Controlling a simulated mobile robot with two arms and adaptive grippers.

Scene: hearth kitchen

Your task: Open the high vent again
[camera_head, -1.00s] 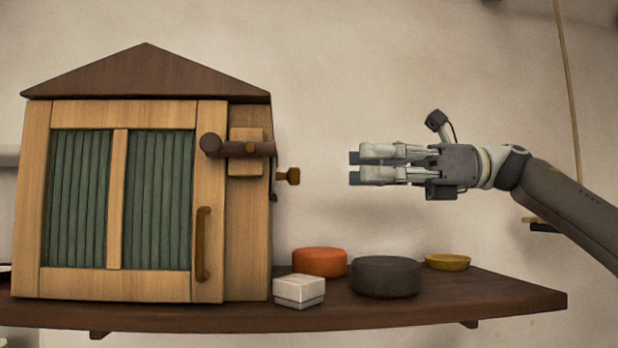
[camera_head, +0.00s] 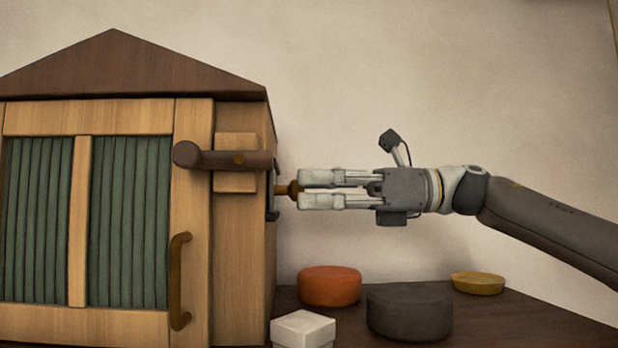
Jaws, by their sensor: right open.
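A small wooden house-shaped cabinet (camera_head: 240,245) with a brown gabled roof stands at the left. A brown knob on a short stem (camera_head: 287,189) sticks out of its right side, high up. My right gripper (camera_head: 300,190) comes in level from the right. Its jaws are open, one above the other, with the tips at the knob's outer end. I cannot tell whether they touch it. No vent opening shows; the right side is seen nearly edge-on. My left gripper is not in view.
The cabinet's front has green slatted panels (camera_head: 130,220), a dark round bar latch (camera_head: 225,159) and a curved handle (camera_head: 180,280). On the shelf (camera_head: 535,318) below my gripper are an orange round tin (camera_head: 329,286), a dark round tin (camera_head: 409,312), a white box (camera_head: 303,330) and a yellow dish (camera_head: 478,283).

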